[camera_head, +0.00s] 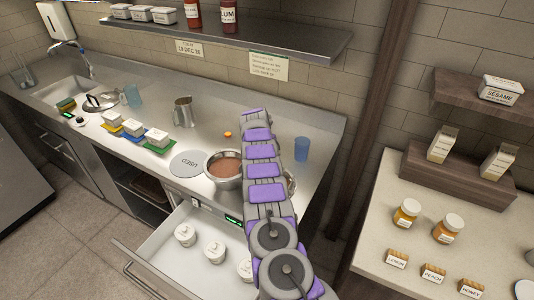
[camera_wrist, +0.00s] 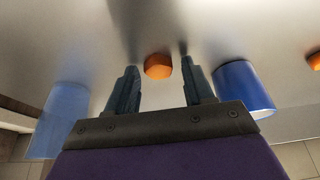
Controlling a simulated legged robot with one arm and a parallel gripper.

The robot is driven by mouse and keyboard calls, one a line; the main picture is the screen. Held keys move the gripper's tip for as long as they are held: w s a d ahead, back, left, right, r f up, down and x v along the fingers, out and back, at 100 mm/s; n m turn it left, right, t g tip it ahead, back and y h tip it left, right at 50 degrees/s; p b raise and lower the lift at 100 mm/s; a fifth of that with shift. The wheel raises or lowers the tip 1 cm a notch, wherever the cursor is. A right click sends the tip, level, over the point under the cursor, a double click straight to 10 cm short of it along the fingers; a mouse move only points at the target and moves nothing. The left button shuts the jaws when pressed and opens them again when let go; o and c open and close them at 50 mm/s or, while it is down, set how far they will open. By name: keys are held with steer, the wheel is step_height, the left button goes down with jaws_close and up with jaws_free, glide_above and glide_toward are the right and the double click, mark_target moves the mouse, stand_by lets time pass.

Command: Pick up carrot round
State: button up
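An orange carrot round (camera_wrist: 158,66) lies on the pale counter in the wrist view, between and slightly beyond my fingertips, with small gaps at both sides. My gripper (camera_wrist: 159,70) is open and empty, its two dark fingers on either side of it. A second orange piece (camera_wrist: 314,61) is cut off at the right edge of that view. In the head view one small orange round (camera_head: 228,134) lies on the counter left of my arm; I cannot tell which piece it is. My gripper is hidden behind my arm there.
In the wrist view a blue cup (camera_wrist: 243,88) stands close right of my fingers and a translucent blue cup (camera_wrist: 62,115) stands left. In the head view a blue cup (camera_head: 301,149) stands right of my arm. A brown-filled pot (camera_head: 222,168) and an open drawer (camera_head: 172,245) lie nearer.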

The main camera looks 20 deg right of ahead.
steer(key=c, duration=0.8)
steer(key=shift+c, duration=0.2)
